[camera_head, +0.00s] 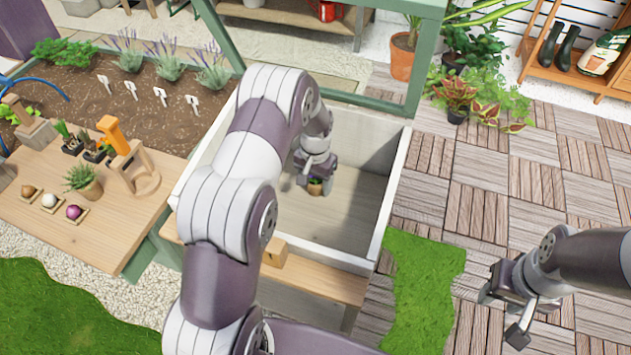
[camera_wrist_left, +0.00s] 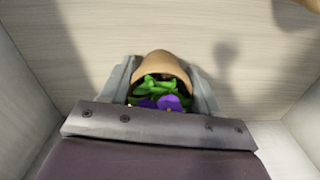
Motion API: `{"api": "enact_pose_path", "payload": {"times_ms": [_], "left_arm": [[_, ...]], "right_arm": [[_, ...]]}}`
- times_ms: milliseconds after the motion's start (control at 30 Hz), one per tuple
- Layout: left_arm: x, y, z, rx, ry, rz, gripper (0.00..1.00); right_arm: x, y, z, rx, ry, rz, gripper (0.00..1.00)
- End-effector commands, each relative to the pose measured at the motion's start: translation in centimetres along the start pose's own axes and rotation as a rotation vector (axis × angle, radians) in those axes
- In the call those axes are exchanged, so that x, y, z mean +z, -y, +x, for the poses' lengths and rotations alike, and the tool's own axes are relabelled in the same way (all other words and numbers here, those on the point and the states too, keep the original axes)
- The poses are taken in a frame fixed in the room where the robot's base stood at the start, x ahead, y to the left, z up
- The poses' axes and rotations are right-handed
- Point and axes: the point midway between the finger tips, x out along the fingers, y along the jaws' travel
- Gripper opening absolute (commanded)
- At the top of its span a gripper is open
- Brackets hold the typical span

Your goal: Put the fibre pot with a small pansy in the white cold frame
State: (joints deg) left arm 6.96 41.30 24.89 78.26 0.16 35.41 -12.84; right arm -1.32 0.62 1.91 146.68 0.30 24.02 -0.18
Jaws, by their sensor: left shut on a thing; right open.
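The white cold frame (camera_head: 375,225) is an open box with pale wooden walls and floor, in the middle of the head view. My left gripper (camera_head: 315,181) reaches down inside it and is shut on the fibre pot (camera_head: 315,188). In the left wrist view the brown fibre pot (camera_wrist_left: 160,66) sits between the two fingers, with green leaves and purple pansy flowers (camera_wrist_left: 168,102). Whether its base touches the floor of the frame, I cannot tell. My right gripper (camera_head: 508,310) is open and empty over the paving at the right.
A wooden table (camera_head: 110,235) at the left holds a potted succulent (camera_head: 83,181), bulbs, small pots and an orange-handled tool (camera_head: 113,135). A green-framed raised lid (camera_head: 340,95) stands behind the cold frame. Its floor around the pot is clear.

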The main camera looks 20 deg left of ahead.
Motion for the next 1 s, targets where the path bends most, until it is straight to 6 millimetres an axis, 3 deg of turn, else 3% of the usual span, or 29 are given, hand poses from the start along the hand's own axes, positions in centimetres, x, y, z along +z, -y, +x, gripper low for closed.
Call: {"api": "enact_pose_path", "payload": {"times_ms": [133,167,233,567,667,1000], "left_arm": [[0.0,0.0,0.3,0.000,0.001,0.000,0.29],[0.0,0.0,0.4,0.000,0.001,0.000,0.64],[0.0,0.0,0.3,0.000,0.001,0.000,0.86],[0.0,0.0,-0.2,0.000,-0.001,0.000,0.86],[-0.1,0.0,-1.9,-0.001,-0.003,0.000,0.86],[0.0,0.0,-10.4,-0.001,-0.002,0.000,0.86]], "right_arm": [[0.0,0.0,0.2,0.000,0.000,0.000,0.43],[0.0,0.0,0.1,0.000,0.000,0.000,0.43],[0.0,0.0,0.1,0.000,0.000,0.000,0.43],[0.0,0.0,-0.2,0.000,0.000,0.000,0.43],[-0.1,0.0,-0.4,0.000,0.000,0.000,0.43],[-0.2,0.0,-1.5,0.000,0.000,0.000,0.43]]}}
